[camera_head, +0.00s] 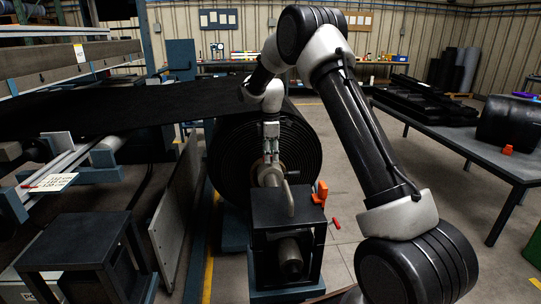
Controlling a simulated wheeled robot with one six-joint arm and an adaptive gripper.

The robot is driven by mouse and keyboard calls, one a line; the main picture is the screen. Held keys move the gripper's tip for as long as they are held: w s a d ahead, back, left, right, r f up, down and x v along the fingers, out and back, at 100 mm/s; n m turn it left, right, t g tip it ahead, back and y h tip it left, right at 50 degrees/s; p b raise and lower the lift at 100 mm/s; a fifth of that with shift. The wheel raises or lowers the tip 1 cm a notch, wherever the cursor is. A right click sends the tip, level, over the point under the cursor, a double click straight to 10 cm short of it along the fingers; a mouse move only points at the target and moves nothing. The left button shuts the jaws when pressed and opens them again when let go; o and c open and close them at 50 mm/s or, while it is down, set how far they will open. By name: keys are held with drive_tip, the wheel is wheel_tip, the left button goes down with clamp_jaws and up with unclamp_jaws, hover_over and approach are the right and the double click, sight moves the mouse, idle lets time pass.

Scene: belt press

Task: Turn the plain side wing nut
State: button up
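My gripper (270,157) points down in front of the large black belt roll (225,165), just above the light metal hub (270,176) on the roll's shaft. The fingers are small here, and I cannot tell whether they are open or shut or whether they touch the hub. I cannot make out a wing nut clearly; it may be hidden at the gripper's fingertips. A dark stand (287,215) with a bent metal lever (289,198) and a round shaft end (290,257) stands just in front of the hub.
An orange part (320,193) sits right of the stand, and a red handle (336,223) is lower right. The black belt (130,104) runs left from the roll. A grey plate (176,222) stands left of it. A workbench (480,150) is at right, with open floor before it.

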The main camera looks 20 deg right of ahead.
clamp_jaws()
drive_tip(key=shift+m, duration=0.4)
drive_tip(key=m, duration=0.3)
drive_tip(key=shift+m, duration=0.3)
drive_tip(key=m, duration=0.4)
drive_tip(key=shift+m, duration=0.3)
drive_tip(key=m, duration=0.4)
drive_tip(key=shift+m, duration=2.5)
